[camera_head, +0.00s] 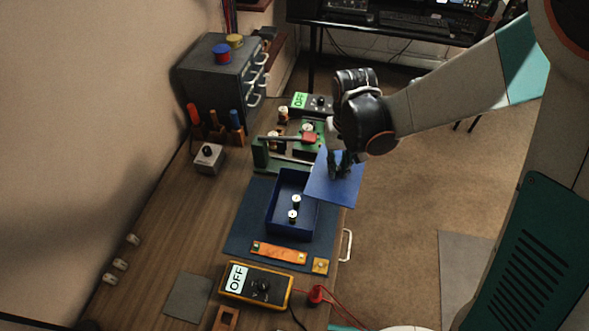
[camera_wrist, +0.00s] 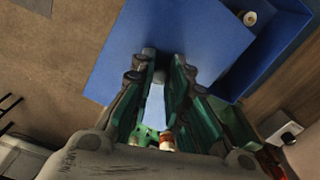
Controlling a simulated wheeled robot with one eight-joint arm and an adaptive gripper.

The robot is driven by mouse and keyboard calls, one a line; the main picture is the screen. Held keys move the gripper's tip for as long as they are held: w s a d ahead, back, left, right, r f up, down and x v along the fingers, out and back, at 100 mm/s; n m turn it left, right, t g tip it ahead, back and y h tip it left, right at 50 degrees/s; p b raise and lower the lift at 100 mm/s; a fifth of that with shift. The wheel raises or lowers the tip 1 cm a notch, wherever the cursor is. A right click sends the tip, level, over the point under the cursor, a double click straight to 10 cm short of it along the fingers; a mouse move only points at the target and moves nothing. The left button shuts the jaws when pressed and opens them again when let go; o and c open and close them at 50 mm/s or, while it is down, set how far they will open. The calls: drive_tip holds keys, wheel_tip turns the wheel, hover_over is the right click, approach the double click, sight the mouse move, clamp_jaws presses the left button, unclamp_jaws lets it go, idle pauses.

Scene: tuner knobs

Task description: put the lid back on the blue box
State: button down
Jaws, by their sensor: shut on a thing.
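The blue box (camera_head: 271,222) stands open on a dark blue mat (camera_head: 240,228) on the bench, with two pale knobs (camera_head: 295,202) inside it. My gripper (camera_head: 341,170) is shut on the flat blue lid (camera_head: 327,188). It holds the lid beside the right side of the box, near the bench's right edge. The lid appears to be above the bench, but its exact height is hard to tell. In the wrist view the lid (camera_wrist: 180,40) spreads out beyond the fingers (camera_wrist: 160,85), and the box (camera_wrist: 285,35) shows at the upper right with one knob visible.
A green fixture (camera_head: 262,155) stands just behind the box. An orange strip (camera_head: 279,253) and a yellow meter marked OFF (camera_head: 254,285) lie in front. A grey drawer cabinet (camera_head: 215,80) stands at the back left. The bench left of the mat is mostly clear.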

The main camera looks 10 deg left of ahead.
drive_tip(key=s+a+r+n+p, duration=0.1)
drive_tip(key=s+a+r, duration=0.1)
drive_tip(key=s+a, duration=0.4)
drive_tip(key=a, duration=0.4)
drive_tip(key=shift+a+r, duration=0.15)
drive_tip(key=shift+r, duration=0.25)
drive_tip(key=shift+f, duration=0.1)
wheel_tip(320, 180, down, 6)
drive_tip(key=b, duration=0.5)
drive_tip(key=shift+f+b, duration=0.3)
drive_tip(key=shift+b, duration=0.4)
idle(1.3)
drive_tip(key=c, duration=1.5)
unclamp_jaws()
